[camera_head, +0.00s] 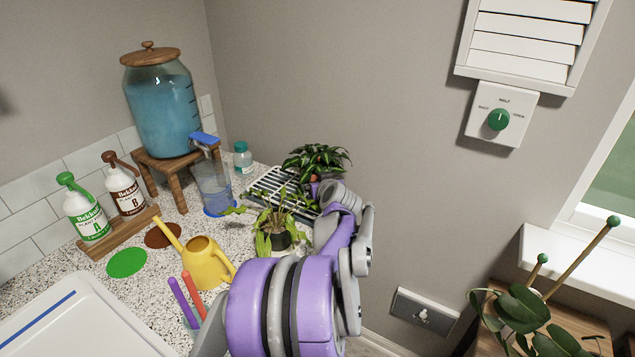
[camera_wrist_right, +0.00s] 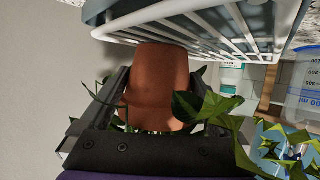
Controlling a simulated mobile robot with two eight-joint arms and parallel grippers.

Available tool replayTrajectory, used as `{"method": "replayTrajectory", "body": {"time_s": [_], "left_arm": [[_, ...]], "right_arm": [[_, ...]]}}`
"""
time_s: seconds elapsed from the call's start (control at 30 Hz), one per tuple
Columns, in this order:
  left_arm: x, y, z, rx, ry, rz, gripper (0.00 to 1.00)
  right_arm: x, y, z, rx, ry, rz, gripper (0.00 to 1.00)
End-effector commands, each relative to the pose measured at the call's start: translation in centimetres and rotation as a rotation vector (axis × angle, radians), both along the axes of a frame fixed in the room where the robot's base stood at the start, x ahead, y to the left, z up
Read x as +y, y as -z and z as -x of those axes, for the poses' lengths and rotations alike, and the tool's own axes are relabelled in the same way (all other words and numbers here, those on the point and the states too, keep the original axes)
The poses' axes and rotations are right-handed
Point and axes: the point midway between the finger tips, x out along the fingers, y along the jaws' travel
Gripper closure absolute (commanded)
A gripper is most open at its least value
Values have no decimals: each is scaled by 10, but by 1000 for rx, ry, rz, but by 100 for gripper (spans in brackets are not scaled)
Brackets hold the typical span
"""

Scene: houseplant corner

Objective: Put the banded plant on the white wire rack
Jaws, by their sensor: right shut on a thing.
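The leafy dark-green plant (camera_head: 315,158), which I take as the banded plant, has a terracotta pot (camera_wrist_right: 158,85). My right gripper (camera_head: 318,187) is shut on this pot; its dark fingers show on both sides of it in the wrist view. The plant is upright at the white wire rack (camera_head: 268,183), over its right part in the head view. In the wrist view the rack (camera_wrist_right: 225,45) appears at the pot's base, the picture being upside down. I cannot tell whether the base touches the wires. My left gripper is not in view.
A drooping, yellowing plant (camera_head: 271,222) in a dark pot stands in front of the rack. A clear measuring jug (camera_head: 213,186), a teal-capped bottle (camera_head: 242,158) and a yellow watering can (camera_head: 205,262) are left of it. A blue dispenser (camera_head: 162,110) stands behind.

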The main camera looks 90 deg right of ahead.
Motion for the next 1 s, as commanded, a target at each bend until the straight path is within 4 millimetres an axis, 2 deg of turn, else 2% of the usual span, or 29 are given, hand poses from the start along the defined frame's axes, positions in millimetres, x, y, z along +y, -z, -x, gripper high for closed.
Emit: {"method": "replayTrajectory", "body": {"time_s": [0.3, 0.33, 0.37, 0.67, 0.77, 1.0], "left_arm": [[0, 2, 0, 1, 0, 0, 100], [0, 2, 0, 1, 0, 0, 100], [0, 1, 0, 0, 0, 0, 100], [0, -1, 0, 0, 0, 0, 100], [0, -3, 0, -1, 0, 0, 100], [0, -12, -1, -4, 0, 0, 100]], "right_arm": [[0, 3, 0, 0, 0, 1, 100], [0, 3, 0, 0, 0, 0, 2], [0, 3, 0, 0, 0, 0, 0], [0, -2, 0, 0, 0, 0, 0], [10, -6, 2, 0, 0, 0, 0], [53, -25, 13, -2, 3, 1, 0]]}}
